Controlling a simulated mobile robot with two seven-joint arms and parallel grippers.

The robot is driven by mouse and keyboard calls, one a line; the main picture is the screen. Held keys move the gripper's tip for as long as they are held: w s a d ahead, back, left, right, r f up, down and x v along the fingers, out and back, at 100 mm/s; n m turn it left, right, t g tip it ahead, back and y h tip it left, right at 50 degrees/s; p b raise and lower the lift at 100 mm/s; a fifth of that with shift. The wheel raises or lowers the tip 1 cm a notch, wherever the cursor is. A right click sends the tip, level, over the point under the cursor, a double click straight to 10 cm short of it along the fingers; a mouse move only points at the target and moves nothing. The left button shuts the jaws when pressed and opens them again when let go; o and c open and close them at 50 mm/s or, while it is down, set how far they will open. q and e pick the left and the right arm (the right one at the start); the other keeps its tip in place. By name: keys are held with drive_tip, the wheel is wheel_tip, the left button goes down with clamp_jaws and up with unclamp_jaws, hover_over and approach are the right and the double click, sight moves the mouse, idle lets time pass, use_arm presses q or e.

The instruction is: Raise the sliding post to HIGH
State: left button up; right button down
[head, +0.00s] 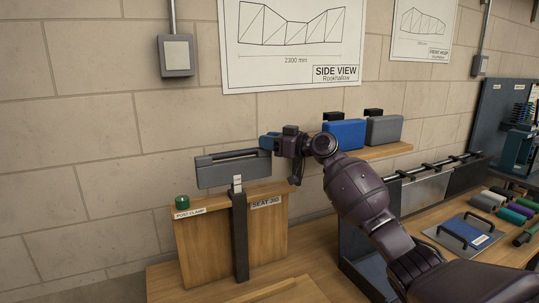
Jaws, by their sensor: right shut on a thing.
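The sliding post (239,235) is a dark upright bar in front of a wooden board, with a small white marked tag (238,184) too small to read. A grey crosspiece (225,177) with a dark bar along its top sits across the post's upper end. My right gripper (269,144) is at the crosspiece's right end and is shut on it; its own wrist partly hides the contact. A green knob (182,202) labelled POST CLAMP sits on the board's left top. My left gripper is out of view.
The wooden jig board (265,232) carries a SEAT JIG label. A blue block (345,134) and a grey block (384,129) rest on a wall shelf (385,150) at right. Coloured rolls and a blue panel lie on the right bench. The wall above the crosspiece is clear.

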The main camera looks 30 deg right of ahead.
wheel_tip(320, 180, up, 8)
drive_tip(key=p, duration=0.1)
drive_tip(key=shift+r, duration=0.2)
drive_tip(key=c, duration=0.9)
unclamp_jaws()
drive_tip(key=shift+o, duration=0.4)
drive_tip(key=shift+f, duration=0.2)
drive_tip(key=b+v, duration=0.2)
drive_tip(key=v, duration=0.8)
drive_tip(key=shift+s+d, duration=0.2)
drive_tip(key=shift+s, duration=0.15)
